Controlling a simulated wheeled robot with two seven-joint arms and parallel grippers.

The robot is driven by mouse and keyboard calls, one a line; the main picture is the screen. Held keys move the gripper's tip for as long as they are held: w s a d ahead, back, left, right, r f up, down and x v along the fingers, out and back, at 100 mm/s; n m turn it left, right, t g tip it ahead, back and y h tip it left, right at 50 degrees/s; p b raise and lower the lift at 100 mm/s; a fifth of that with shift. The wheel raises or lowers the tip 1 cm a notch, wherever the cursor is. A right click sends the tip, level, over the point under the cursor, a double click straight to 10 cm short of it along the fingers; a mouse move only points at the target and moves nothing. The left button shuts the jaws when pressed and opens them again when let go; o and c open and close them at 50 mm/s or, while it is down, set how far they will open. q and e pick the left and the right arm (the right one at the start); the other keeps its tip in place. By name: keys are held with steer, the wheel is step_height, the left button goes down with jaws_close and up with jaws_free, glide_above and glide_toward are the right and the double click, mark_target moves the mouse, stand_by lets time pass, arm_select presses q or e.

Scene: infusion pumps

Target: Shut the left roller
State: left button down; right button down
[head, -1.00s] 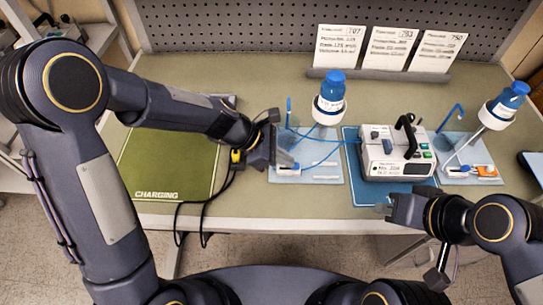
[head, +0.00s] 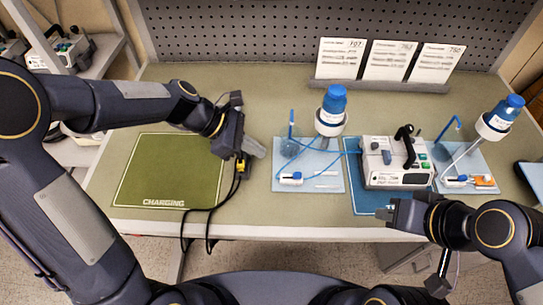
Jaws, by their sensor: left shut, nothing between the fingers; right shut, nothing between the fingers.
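The left roller (head: 291,178) is a small white clamp with a blue part, lying on the left light-blue mat (head: 329,181). Its exact setting is too small to tell. My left gripper (head: 260,150) is shut and empty, above the table to the left of that mat, apart from the roller. My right gripper (head: 384,213) is shut and empty near the table's front edge, below the pump.
A white pump (head: 397,163) with a black handle stands on a blue mat. A green charging mat (head: 168,175) is left. Three cards (head: 389,60) stand at the back.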

arm_select(q)
steer(key=shift+v, duration=1.1)
steer(key=s+a+r+m+t+y, duration=0.2)
steer(key=s+a+m, duration=0.5)
steer(key=s+m, duration=0.1)
steer(key=s+a+r+m+t+y, duration=0.1)
steer(key=s+a+m+t+y, duration=0.2)
steer(key=s+a+m, duration=0.4)
steer(key=s+m, duration=0.1)
steer(key=s, duration=0.2)
steer(key=shift+s+r+t, duration=0.3)
steer(key=shift+r, duration=0.1)
